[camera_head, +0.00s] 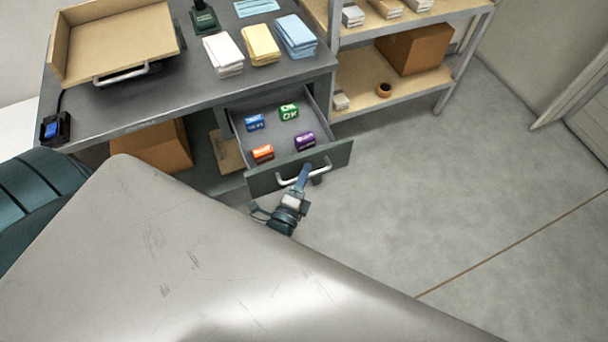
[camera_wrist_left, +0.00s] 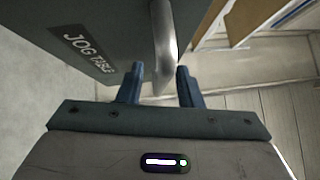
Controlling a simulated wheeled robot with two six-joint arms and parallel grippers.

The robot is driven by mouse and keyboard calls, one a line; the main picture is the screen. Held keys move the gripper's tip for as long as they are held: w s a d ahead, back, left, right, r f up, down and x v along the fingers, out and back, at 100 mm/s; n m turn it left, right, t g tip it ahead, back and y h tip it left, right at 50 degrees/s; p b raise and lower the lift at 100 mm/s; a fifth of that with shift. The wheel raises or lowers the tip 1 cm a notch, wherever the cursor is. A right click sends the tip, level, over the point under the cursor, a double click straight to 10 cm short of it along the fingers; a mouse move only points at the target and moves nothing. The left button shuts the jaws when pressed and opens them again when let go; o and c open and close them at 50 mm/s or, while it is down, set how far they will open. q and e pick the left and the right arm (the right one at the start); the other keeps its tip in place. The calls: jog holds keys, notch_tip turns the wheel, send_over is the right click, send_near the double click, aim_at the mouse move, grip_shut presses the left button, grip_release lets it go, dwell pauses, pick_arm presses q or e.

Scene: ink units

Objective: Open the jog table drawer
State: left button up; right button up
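The jog table drawer (camera_head: 263,179) is pulled out from under the grey worktop in the head view, with its inside exposed. Its front panel also shows in the left wrist view (camera_wrist_left: 75,22), with a "JOG TABLE" label. A curved metal handle (camera_head: 284,181) is on the drawer front. My left gripper (camera_head: 304,174) is at the handle. In the left wrist view, the handle (camera_wrist_left: 164,40) passes between my left gripper's separated fingers (camera_wrist_left: 160,72); a gap shows beside the left finger. My right gripper is not in view.
Blue (camera_head: 254,122), green (camera_head: 289,111), orange (camera_head: 262,153) and purple (camera_head: 304,141) ink units sit in the drawer. The grey worktop (camera_head: 190,106) carries a tray (camera_head: 115,45) and paper stacks. A shelf rack (camera_head: 395,101) stands to the right. Floor right of the drawer is clear.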

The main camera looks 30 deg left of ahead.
pick_arm(q)
jog(key=s+f+b, duration=0.1)
jog(key=s+b, duration=0.1)
jog(key=s, duration=0.8)
jog(key=shift+s+d+f, duration=0.15)
jog(key=shift+s+d, duration=0.2)
jog(key=shift+d, duration=0.05)
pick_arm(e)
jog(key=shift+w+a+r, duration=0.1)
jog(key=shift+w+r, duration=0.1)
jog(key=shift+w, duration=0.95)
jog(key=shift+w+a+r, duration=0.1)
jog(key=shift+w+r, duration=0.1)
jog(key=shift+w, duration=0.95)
